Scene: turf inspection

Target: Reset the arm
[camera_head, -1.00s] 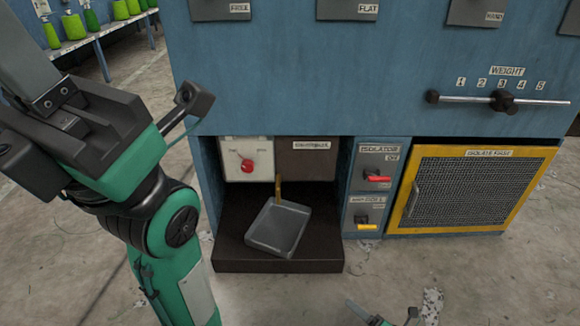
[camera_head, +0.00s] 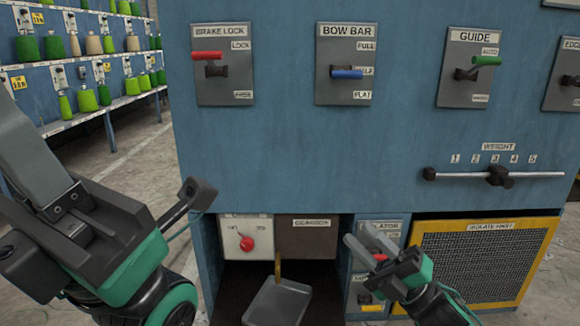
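My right gripper (camera_head: 362,244) has come in at the lower right, its two grey fingers apart with nothing between them. It is in front of the isolator panel (camera_head: 394,224) and hides part of it and its red handle. My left arm fills the left side. My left gripper (camera_head: 190,205) is at the arm's upper end beside the cabinet's left edge; its finger opening cannot be made out.
The blue cabinet (camera_head: 262,150) carries brake lock (camera_head: 208,57), bow bar (camera_head: 346,74) and guide (camera_head: 486,62) levers, and a weight slider (camera_head: 497,176). Below are a red knob (camera_head: 247,243), a grey pan (camera_head: 277,303) and a yellow-framed mesh guard (camera_head: 482,262). Shelves of spools (camera_head: 85,60) stand back left.

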